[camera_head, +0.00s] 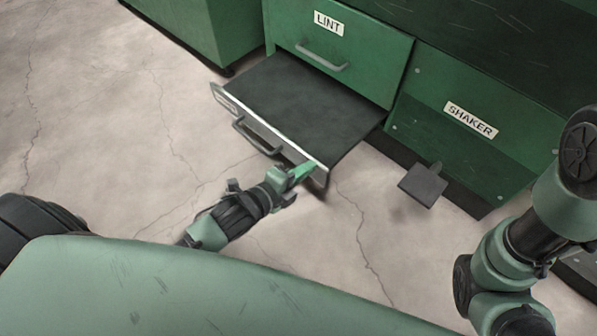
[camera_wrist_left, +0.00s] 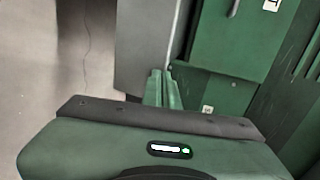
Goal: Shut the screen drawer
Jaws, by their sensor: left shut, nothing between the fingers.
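The drawer (camera_head: 298,105) is pulled out low from the green cabinet, below the LINT drawer. It is a flat dark panel with a pale front edge, a grey bar handle (camera_head: 257,138) and a small label too slanted to read. My left gripper (camera_head: 303,172) is shut and empty at the right end of the drawer's front, right of the handle. I cannot tell whether the fingertips touch it. In the left wrist view the closed green fingers (camera_wrist_left: 162,88) overlap the edge of a grey panel, which looks like the drawer. My right gripper is out of view; only my right arm shows.
The shut LINT drawer (camera_head: 345,50) is above the open one. The SHAKER panel (camera_head: 462,125) is to its right, with a dark pedal-like plate (camera_head: 423,185) jutting out low. Another green cabinet (camera_head: 190,25) stands at the upper left. Cracked floor (camera_head: 110,130) left of the drawer is clear.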

